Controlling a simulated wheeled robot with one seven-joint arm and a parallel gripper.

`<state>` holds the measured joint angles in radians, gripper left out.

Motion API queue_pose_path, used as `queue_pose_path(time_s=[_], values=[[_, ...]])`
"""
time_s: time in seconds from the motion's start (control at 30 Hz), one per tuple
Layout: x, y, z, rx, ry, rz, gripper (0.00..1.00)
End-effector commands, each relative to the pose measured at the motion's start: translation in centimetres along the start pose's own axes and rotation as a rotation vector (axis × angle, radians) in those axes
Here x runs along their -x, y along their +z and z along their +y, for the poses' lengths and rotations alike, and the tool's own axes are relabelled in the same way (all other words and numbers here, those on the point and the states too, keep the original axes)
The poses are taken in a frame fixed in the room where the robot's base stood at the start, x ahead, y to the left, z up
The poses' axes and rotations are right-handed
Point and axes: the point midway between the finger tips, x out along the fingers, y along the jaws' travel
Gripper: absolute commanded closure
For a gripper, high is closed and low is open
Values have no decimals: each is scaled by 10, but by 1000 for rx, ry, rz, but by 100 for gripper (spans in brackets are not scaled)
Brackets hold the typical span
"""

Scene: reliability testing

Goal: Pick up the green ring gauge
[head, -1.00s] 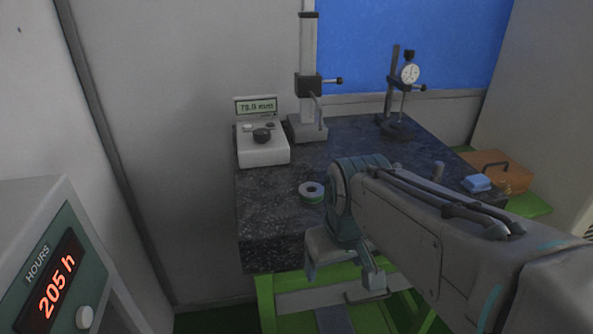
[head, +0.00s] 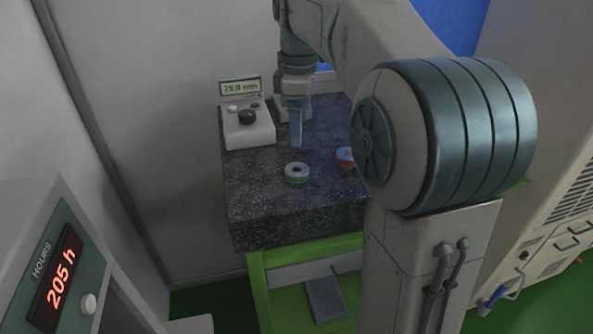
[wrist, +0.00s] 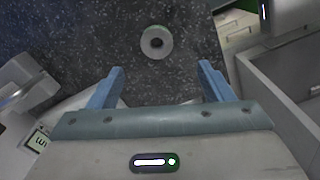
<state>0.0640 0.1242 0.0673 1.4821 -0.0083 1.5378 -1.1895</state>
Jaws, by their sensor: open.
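The ring gauge (head: 297,178) is a grey ring with a green band around its side.
A red and blue round piece (head: 345,154) sits right of the ring, partly hidden by my arm. A white readout box (head: 249,132) showing 79.9 mm stands at the back left of the plate. The plate left of the ring is clear.

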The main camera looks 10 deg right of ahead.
Motion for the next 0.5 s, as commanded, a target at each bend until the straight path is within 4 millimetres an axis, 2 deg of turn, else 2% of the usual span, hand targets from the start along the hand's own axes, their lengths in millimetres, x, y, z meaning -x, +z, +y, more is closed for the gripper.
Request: queue_pose_path(time_s=[0.03,0.2,0.5], values=[[-12,0,-1,-1,-4,-2,26],[-43,0,-1,-2,-3,-1,26],[-68,-3,1,-1,0,0,26]])
